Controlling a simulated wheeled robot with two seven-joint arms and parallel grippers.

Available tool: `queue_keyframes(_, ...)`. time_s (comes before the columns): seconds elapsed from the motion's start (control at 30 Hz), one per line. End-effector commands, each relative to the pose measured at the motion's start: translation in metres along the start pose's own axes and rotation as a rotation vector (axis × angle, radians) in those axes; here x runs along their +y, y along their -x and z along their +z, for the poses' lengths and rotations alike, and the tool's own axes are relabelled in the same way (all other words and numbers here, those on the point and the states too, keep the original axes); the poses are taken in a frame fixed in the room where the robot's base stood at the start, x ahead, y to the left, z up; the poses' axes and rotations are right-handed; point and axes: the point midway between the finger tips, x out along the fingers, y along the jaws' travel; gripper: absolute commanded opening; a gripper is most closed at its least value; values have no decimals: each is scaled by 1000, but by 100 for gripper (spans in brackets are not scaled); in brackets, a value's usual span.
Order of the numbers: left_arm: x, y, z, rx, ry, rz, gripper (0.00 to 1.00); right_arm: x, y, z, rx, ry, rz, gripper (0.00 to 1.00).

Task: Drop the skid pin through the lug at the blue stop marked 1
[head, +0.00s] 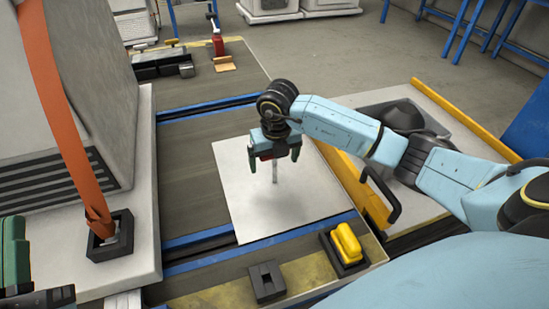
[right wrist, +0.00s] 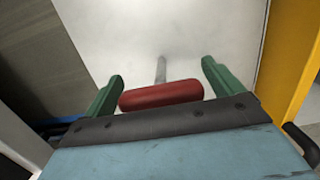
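The skid pin has a red crossbar grip and a thin grey shank (head: 275,172). My right gripper (head: 275,158) holds it upright over a white sheet (head: 240,190). In the right wrist view, the red grip (right wrist: 160,96) lies between the green fingers of my right gripper (right wrist: 162,82), and the shank points away from the palm. Blue stops or rails cross the deck, one far (head: 205,108) and one near (head: 270,232). I cannot read a number on either, and I cannot make out the lug. My left gripper (head: 16,255) is cut off at the left edge.
A grey cabinet (head: 100,80) stands on a pale skid base (head: 145,200) at left, with an orange strap (head: 65,125) to a black socket (head: 110,240). In front are a slotted black block (head: 267,283) and a yellow handle (head: 347,243). A yellow rail (head: 350,180) runs at right.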

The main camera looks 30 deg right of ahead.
Motion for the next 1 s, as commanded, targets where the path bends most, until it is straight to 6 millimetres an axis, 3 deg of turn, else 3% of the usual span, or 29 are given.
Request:
queue_keyframes(0.03,0,0,0,0,0,0,0,0,0,0,0,0,0,85)
queue_keyframes(0.37,0,0,0,-1,0,0,0,0,0,0,-1,0,0,43)
queue_keyframes(0.73,0,-1,3,-26,0,-1,0,0,5,1,-1,0,0,43)
queue_keyframes(1.0,-7,5,35,-246,-12,-17,0,0,27,4,-3,0,0,43)
